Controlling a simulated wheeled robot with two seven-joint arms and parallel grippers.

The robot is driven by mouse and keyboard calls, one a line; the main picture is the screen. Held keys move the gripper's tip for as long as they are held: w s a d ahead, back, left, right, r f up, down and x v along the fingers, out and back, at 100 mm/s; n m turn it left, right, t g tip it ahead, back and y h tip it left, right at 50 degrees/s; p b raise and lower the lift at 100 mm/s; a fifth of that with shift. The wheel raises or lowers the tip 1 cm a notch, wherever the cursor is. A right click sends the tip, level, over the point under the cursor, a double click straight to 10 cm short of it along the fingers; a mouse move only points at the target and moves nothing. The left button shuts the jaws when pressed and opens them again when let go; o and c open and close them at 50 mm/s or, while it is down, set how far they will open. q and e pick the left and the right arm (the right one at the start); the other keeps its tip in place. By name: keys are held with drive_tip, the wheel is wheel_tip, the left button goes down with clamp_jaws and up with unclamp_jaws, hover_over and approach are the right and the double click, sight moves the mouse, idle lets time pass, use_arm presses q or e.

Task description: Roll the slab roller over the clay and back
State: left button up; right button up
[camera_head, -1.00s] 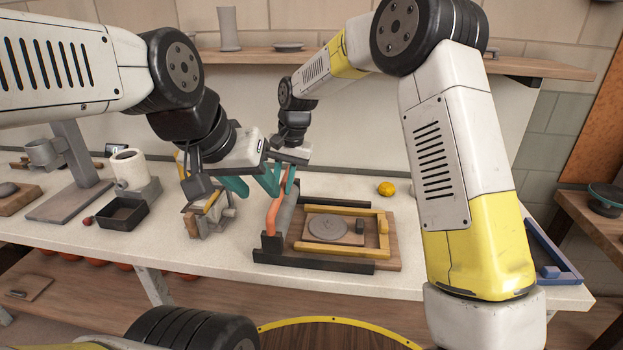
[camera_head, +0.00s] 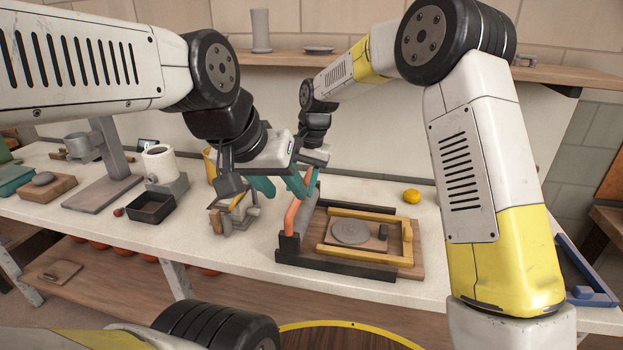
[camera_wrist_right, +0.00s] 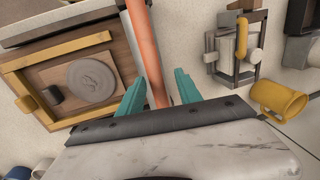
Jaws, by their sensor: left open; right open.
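The slab roller stands on the bench, its grey roller (camera_head: 306,207) at the left end of a wooden board (camera_head: 416,262) with black rails. An orange handle (camera_head: 291,217) shows at the roller's near end. A flat grey clay disc (camera_head: 351,232) lies inside a yellow frame (camera_head: 362,253), right of the roller. My left gripper (camera_head: 279,186) is open, above and behind the near handle. My right gripper is open at the far end; in the right wrist view its teal fingers (camera_wrist_right: 157,92) are either side of an orange handle (camera_wrist_right: 146,50). Contact cannot be told.
A small press-like device (camera_head: 234,212) and a yellow mug (camera_wrist_right: 278,98) stand left of the board. A black tray (camera_head: 151,208) and white cylinder (camera_head: 160,163) are farther left. A lemon (camera_head: 411,196) lies behind the board. A blue frame (camera_head: 590,285) is at right.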

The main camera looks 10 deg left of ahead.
wheel_tip(320, 180, up, 8)
drive_tip(key=d, duration=0.1)
drive_tip(key=shift+d+f, duration=0.2)
drive_tip(key=s+d+r+t, duration=0.2)
drive_tip(key=s+d+r, duration=0.3)
drive_tip(key=d, duration=0.4)
drive_tip(key=s+d+r+t, duration=0.1)
drive_tip(key=s+d+r, duration=0.4)
drive_tip(key=d, duration=0.5)
drive_tip(key=s+d+f+n+t, duration=0.1)
drive_tip(key=s+d+f+t, duration=0.1)
drive_tip(key=s+d, duration=0.9)
drive_tip(key=s+t, duration=0.1)
drive_tip(key=s, duration=0.2)
drive_tip(key=shift+s+f, duration=0.4)
idle(0.5)
